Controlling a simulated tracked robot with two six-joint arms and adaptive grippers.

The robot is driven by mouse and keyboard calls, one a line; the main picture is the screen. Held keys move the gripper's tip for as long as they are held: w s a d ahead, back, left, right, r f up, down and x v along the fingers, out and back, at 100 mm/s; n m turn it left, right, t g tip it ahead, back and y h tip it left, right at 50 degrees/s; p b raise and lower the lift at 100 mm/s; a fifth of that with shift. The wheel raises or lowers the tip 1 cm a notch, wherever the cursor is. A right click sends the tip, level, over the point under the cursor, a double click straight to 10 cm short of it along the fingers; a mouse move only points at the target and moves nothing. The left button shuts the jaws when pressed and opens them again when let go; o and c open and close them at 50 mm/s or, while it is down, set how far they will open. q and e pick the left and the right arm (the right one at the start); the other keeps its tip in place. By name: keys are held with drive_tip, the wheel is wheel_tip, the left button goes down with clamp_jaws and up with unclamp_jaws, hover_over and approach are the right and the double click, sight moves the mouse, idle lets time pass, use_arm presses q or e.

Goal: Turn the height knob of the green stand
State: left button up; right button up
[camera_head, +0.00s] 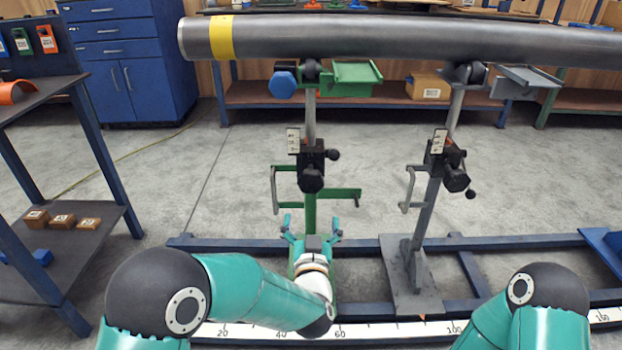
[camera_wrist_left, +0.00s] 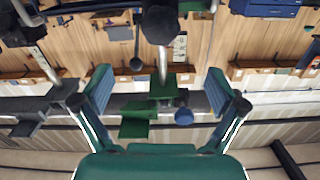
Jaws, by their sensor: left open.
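The green stand (camera_head: 310,208) stands in the middle of the head view. A black clamp block on its post carries a large black knob (camera_head: 312,179) facing me and a small black ball handle (camera_head: 333,154) to its right. My left gripper (camera_head: 311,222) is open and empty, below the large knob and apart from it, in front of the stand's lower post. In the left wrist view the knob (camera_wrist_left: 160,25) shows at the top, beyond the open fingers (camera_wrist_left: 159,76). The stand's lower post is partly hidden behind my gripper. My right gripper is out of view.
A grey pipe (camera_head: 400,38) with a yellow band lies across the green stand and a grey stand (camera_head: 430,190) at right. Blue floor rails (camera_head: 220,243) and a scale strip run below. A side table (camera_head: 85,245) with small blocks stands at left.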

sight(311, 184)
use_arm(q)
drive_tip(key=w+b, duration=0.2)
drive_tip(key=w, duration=1.3)
drive_tip(key=shift+w+b, duration=0.15)
drive_tip(key=shift+b, duration=0.25)
drive_tip(key=c, duration=1.1)
drive_tip(key=shift+c, duration=0.2)
drive_tip(key=shift+n, duration=0.3)
